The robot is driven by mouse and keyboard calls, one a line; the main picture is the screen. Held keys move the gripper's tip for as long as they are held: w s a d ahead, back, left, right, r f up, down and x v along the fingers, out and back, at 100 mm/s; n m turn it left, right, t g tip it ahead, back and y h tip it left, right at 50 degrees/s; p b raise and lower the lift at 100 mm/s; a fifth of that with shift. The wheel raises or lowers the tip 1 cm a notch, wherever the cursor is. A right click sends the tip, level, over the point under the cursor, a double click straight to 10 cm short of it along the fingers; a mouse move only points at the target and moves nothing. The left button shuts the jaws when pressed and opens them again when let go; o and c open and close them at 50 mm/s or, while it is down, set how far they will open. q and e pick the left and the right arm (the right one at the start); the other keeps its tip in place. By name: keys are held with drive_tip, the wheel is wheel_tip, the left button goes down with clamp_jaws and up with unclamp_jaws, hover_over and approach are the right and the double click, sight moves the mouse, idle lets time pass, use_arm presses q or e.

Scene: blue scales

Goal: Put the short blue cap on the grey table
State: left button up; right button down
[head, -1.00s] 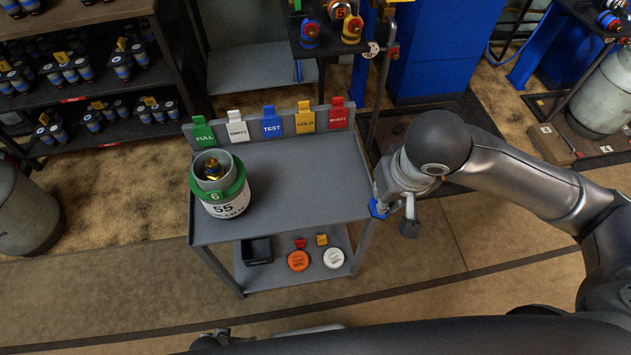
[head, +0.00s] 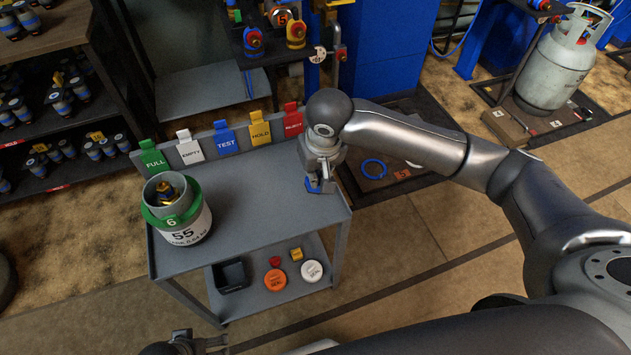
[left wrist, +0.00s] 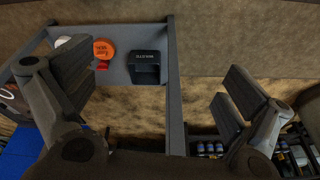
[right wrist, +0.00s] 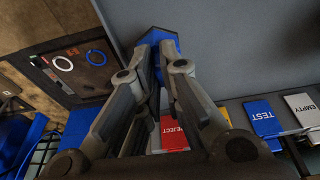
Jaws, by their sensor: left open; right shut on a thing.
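The short blue cap (head: 314,185) is between the fingers of my right gripper (head: 319,181), over the right side of the grey table (head: 255,190). It also shows in the right wrist view (right wrist: 156,42) at the fingertips, against the grey table top. My right gripper is shut on it; I cannot tell whether the cap touches the table top. My left gripper (left wrist: 165,95) is open and empty, with the lower shelf and the floor below it; it shows only partly at the bottom of the head view.
A grey cylinder (head: 187,238) with a green collar stands on the table's left side. Coloured tags, including the red one (head: 293,122), line the back rail. The lower shelf holds a black bin (head: 231,275), orange and white discs. The table's middle is clear.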

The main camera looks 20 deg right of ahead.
drive_tip(key=shift+w+f, duration=0.15)
drive_tip(key=shift+f, duration=0.1)
drive_tip(key=shift+s+b+x, duration=0.15)
drive_tip(key=shift+b+x, duration=0.2)
drive_tip(key=shift+x, duration=0.45)
drive_tip(key=shift+s+b+x, duration=0.15)
drive_tip(key=shift+b+x, duration=0.2)
drive_tip(key=shift+x, duration=0.45)
use_arm(q)
wheel_tip(320, 180, up, 5)
drive_tip(key=shift+a+r, duration=0.1)
drive_tip(key=shift+r, duration=0.05)
use_arm(e)
drive_tip(key=shift+f, duration=0.15)
drive_tip(key=c, duration=1.6)
unclamp_jaws()
use_arm(q)
drive_tip(key=shift+f, duration=0.25)
drive_tip(key=shift+f, duration=0.1)
